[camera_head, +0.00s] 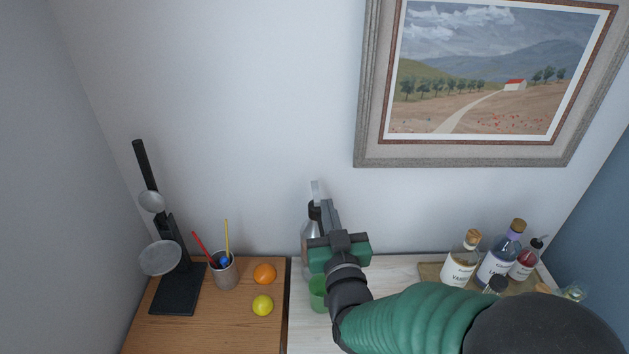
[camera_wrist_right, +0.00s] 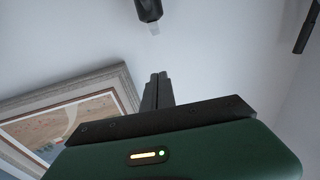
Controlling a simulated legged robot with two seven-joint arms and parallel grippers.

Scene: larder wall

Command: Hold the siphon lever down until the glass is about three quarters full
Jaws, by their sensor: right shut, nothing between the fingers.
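The siphon (camera_head: 305,240) stands against the wall, mostly hidden behind my right gripper; its dark head and pale upright lever (camera_head: 315,190) show above. The green glass (camera_head: 317,292) is below my right gripper, partly covered by it, and its fill level cannot be made out. My right gripper (camera_head: 328,208) is shut and empty, with its fingers beside the siphon head; contact cannot be told. In the right wrist view the shut fingers (camera_wrist_right: 158,88) point at the wall, and a dark part with a pale tip (camera_wrist_right: 148,10), seemingly of the siphon, is apart from them. My left gripper is out of view.
A black press stand (camera_head: 178,290), a cup with sticks (camera_head: 224,272), an orange (camera_head: 264,273) and a lemon (camera_head: 262,305) are at left. Several bottles, including a vanilla one (camera_head: 460,264), stand on a board (camera_head: 430,270) at right. A framed painting (camera_head: 365,120) hangs above.

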